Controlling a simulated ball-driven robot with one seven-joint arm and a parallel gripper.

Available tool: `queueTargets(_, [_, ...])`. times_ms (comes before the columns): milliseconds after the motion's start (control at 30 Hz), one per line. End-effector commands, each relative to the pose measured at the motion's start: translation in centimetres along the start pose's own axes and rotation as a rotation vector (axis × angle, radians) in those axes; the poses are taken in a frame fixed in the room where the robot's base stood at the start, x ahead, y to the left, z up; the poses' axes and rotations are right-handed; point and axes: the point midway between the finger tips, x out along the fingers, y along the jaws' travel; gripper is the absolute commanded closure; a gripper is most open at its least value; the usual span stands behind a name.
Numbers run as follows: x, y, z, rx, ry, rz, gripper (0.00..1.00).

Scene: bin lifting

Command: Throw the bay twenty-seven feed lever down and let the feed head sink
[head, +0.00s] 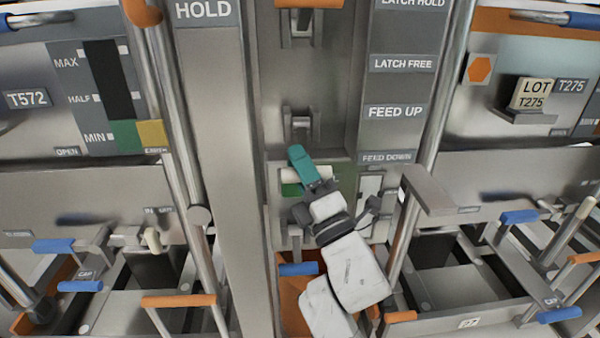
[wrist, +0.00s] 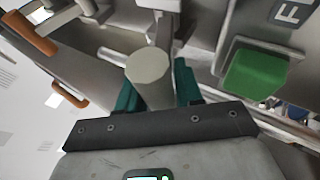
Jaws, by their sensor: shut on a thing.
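My gripper (head: 303,165) is at the central column, its teal fingers level with the FEED DOWN plate (head: 387,158) and below the FEED UP plate (head: 394,112). In the wrist view the teal fingers (wrist: 155,88) sit on either side of a pale grey round-ended bar (wrist: 150,66), shut on it. I take this bar to be the feed lever; its end points toward the wrist camera. In the head view a cream bar (head: 321,172) shows beside the fingers, partly hidden by them. I cannot make out the feed head.
A green block (wrist: 254,75) is close right of the fingers in the wrist view. A vertical steel rail (head: 437,120) and a grey ledge (head: 427,190) stand right of my arm. Open bins with blue (head: 519,216) and orange (head: 178,301) handles lie on both sides below.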

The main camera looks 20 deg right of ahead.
Motion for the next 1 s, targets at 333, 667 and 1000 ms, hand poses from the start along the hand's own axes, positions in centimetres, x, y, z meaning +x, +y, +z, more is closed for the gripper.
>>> queueTargets(333, [-0.1,-0.4,0.0,-0.003,0.0,-0.005,1.0])
queueTargets(667, [-0.1,-0.3,0.0,-0.002,0.0,-0.004,0.43])
queueTargets(1000, [-1.3,-0.3,-0.1,-0.001,0.0,-0.004,0.43])
